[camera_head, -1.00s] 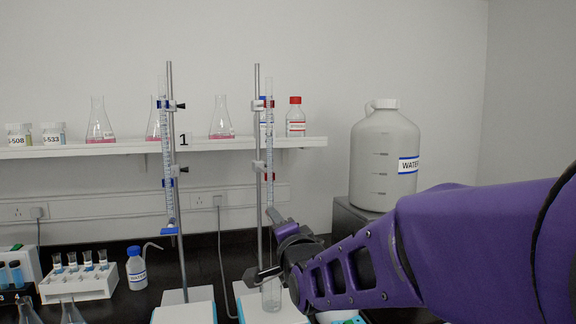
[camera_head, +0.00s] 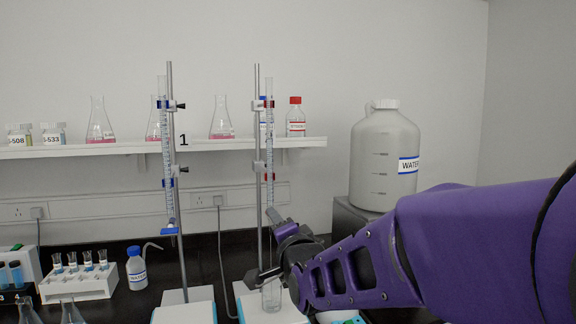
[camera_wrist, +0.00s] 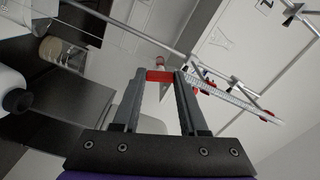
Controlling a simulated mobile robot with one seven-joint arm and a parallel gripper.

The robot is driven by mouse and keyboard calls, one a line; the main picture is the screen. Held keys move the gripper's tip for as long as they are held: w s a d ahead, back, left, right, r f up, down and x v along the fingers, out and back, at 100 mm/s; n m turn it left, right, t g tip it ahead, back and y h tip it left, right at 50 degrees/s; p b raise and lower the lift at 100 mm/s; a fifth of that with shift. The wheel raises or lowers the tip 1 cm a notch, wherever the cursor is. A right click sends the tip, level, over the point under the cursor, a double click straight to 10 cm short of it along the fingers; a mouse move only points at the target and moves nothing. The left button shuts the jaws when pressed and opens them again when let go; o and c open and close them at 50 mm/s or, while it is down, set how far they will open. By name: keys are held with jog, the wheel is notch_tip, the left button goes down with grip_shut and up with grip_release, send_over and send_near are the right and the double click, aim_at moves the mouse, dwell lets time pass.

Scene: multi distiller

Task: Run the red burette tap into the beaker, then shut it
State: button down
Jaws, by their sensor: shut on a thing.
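The burette with red clamps (camera_head: 269,140) hangs upright on the right stand, and its lower end is hidden behind my gripper in the head view. In the wrist view its graduated tube (camera_wrist: 225,92) runs off to the right. The red tap (camera_wrist: 160,75) lies between the two fingers of my gripper (camera_wrist: 160,82), which is shut on it. In the head view my gripper (camera_head: 277,245) is at the burette's lower end. A clear glass beaker (camera_head: 271,295) stands below it on the white stand base, partly covered by my arm. I cannot tell its liquid level.
A second burette with a blue tap (camera_head: 168,231) stands to the left. A water bottle (camera_head: 136,268) and a tube rack (camera_head: 78,285) are farther left. A large water jug (camera_head: 384,160) stands behind my arm. A shelf (camera_head: 100,150) holds flasks and bottles.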

jog(key=n, duration=0.3)
jog(key=shift+r, duration=0.3)
jog(key=shift+n, duration=1.1)
dwell(5.4)
